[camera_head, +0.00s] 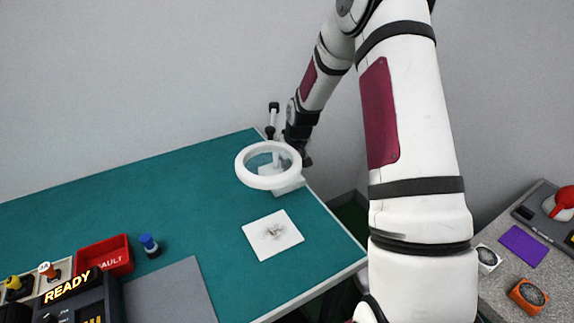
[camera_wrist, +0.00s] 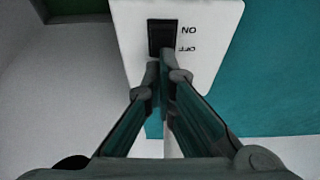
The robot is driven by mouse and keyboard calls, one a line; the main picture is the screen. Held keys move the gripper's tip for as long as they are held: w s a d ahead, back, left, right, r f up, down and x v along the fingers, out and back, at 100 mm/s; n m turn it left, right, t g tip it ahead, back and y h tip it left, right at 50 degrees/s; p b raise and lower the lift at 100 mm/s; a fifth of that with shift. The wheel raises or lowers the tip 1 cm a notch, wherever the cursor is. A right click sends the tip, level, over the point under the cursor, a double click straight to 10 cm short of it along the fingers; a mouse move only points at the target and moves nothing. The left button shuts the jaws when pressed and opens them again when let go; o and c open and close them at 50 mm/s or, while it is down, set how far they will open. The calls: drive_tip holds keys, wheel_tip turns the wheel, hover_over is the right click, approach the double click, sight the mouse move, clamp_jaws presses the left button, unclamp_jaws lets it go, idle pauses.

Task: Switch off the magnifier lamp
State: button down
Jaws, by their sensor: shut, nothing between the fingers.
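The magnifier lamp (camera_head: 262,181) stands at the far right corner of the green table, its white ring over a white base. In the wrist view the lamp's white base (camera_wrist: 207,72) fills the upper middle. A black rocker switch (camera_wrist: 162,36) sits on it, with "ON" and "OFF" printed beside it. My gripper (camera_wrist: 162,68) is shut and empty. Its fingertips are just at the lower, OFF-side edge of the switch; I cannot tell whether they touch it. Whether the lamp is lit is unclear.
A white square pad (camera_head: 290,245) with small grey bits lies before the lamp. A red tray (camera_head: 118,268), a blue-capped item (camera_head: 149,243) and a "READY" device (camera_head: 75,305) are at the lower left. A separate grey table (camera_head: 492,238) stands at the right. The green table's middle is clear.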

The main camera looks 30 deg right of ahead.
drive_tip(key=shift+s+r+p, duration=0.1)
drive_tip(key=shift+s+p, duration=0.35)
drive_tip(key=shift+s, duration=0.4)
drive_tip(key=shift+w+r, duration=0.1)
drive_tip(key=shift+r, duration=0.4)
drive_tip(key=p+v, duration=0.1)
drive_tip(key=v, duration=1.2)
drive_tip(key=shift+w, duration=0.25)
drive_tip(key=shift+w, duration=0.1)
drive_tip(key=w+b, duration=0.1)
drive_tip(key=b, duration=0.3)
drive_tip(key=shift+w+d+r, duration=0.15)
drive_tip(key=shift+r, duration=0.1)
